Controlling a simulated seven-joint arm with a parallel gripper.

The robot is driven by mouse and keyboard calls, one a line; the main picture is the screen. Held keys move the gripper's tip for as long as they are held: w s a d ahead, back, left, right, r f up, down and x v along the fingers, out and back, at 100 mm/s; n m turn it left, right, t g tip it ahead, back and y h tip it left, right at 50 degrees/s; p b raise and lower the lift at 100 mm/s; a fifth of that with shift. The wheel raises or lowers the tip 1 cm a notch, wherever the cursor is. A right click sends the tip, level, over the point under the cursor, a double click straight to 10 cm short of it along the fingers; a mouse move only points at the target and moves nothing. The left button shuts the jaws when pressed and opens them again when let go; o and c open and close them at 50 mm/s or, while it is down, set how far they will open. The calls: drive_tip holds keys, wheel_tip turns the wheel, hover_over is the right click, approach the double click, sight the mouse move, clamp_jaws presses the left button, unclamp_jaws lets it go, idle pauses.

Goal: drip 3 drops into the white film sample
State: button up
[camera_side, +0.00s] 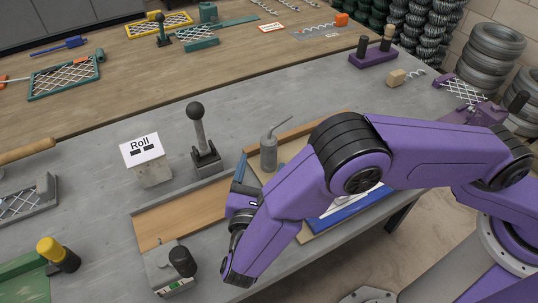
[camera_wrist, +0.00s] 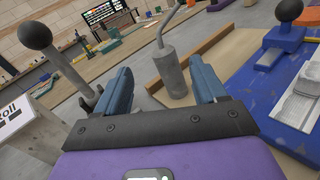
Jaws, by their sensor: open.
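A grey bottle (camera_side: 268,152) with a thin bent spout stands upright on the bench, partly behind my arm in the side view. In the wrist view the bottle (camera_wrist: 173,72) shows between and beyond my fingers. My gripper (camera_wrist: 162,78) is open and empty, its two blue fingers either side of the bottle's image; I cannot tell whether they touch it. In the side view my gripper (camera_side: 240,172) is left of the bottle and partly hidden. A whitish flat piece (camera_wrist: 296,98), perhaps the film sample, lies on a blue block (camera_wrist: 265,88); my arm covers most of it in the side view.
A ball-topped lever (camera_side: 200,135) stands left of my gripper, beside a white "Roll" sign (camera_side: 143,149). A wooden board (camera_side: 185,212) lies in front. A black-knobbed device (camera_side: 178,267) sits near the front edge. The grey bench is clear behind the bottle.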

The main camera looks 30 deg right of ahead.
sight(270, 134)
drive_tip(key=x, duration=1.1)
drive_tip(key=shift+w+d, duration=0.1)
drive_tip(key=shift+d, duration=0.25)
clamp_jaws()
drive_tip(key=shift+r, duration=0.1)
drive_tip(key=shift+r, duration=0.45)
wheel_tip(270, 134, up, 2)
drive_tip(key=shift+r, duration=0.25)
drive_tip(key=s+d+r, duration=0.7)
drive_tip(key=s+r, duration=0.2)
drive_tip(key=s, duration=0.3)
drive_tip(key=shift+d+r, duration=0.15)
drive_tip(key=shift+r, duration=0.1)
